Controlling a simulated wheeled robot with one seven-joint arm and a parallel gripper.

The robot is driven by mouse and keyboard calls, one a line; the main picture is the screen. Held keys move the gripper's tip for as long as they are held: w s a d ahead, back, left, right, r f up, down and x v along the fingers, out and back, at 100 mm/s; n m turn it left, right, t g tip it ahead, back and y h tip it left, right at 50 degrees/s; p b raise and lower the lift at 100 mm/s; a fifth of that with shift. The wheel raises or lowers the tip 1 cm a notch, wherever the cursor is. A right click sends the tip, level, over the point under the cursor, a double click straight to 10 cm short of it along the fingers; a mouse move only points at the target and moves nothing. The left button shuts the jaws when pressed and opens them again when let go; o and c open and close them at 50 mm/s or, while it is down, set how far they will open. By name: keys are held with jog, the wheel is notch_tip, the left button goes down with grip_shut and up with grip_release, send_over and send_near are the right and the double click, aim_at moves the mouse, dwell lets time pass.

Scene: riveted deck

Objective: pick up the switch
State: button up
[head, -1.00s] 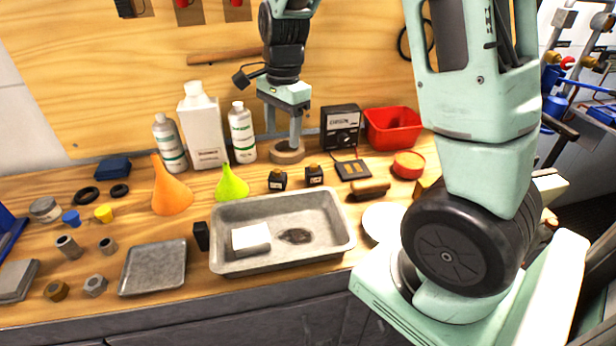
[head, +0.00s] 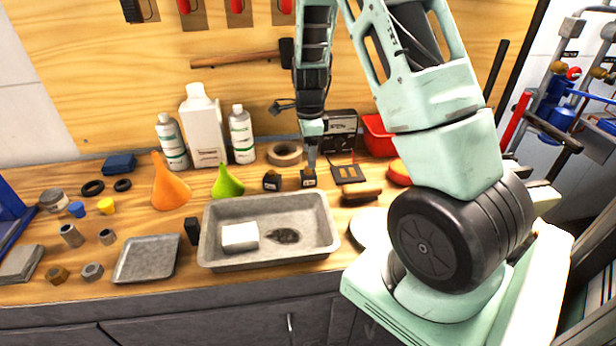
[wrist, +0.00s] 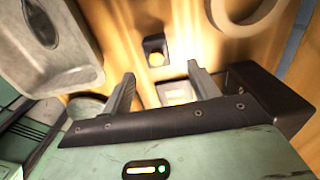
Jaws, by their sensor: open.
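Two small black blocks with amber knobs, which look like switches, stand on the bench behind the metal tray. The left switch (head: 271,181) stands clear of my gripper; it also shows in the wrist view (wrist: 155,50), beyond the fingertips. The right switch (head: 308,180) is directly below my gripper (head: 310,160). In the wrist view my gripper (wrist: 160,70) is open, and a pale, bright patch shows between its fingers. I cannot tell whether that patch is the right switch, or whether the fingers touch it.
The metal tray (head: 211,251) holds a white block and a dark stain. A tape-like ring (head: 285,153) lies behind the switches. A black meter (head: 340,128), a battery-like pack (head: 348,173) and a brush-like brown item (head: 362,193) crowd the right side.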

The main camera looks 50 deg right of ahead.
aim_at(308, 173)
jog(key=shift+a+f+p, duration=0.15)
jog(key=shift+f+p, duration=0.25)
jog(key=shift+f, duration=1.55)
jog(key=shift+a+f+p, duration=0.15)
jog(key=shift+f+p, duration=0.2)
jog(key=shift+f, duration=1.6)
jog(key=c, duration=1.1)
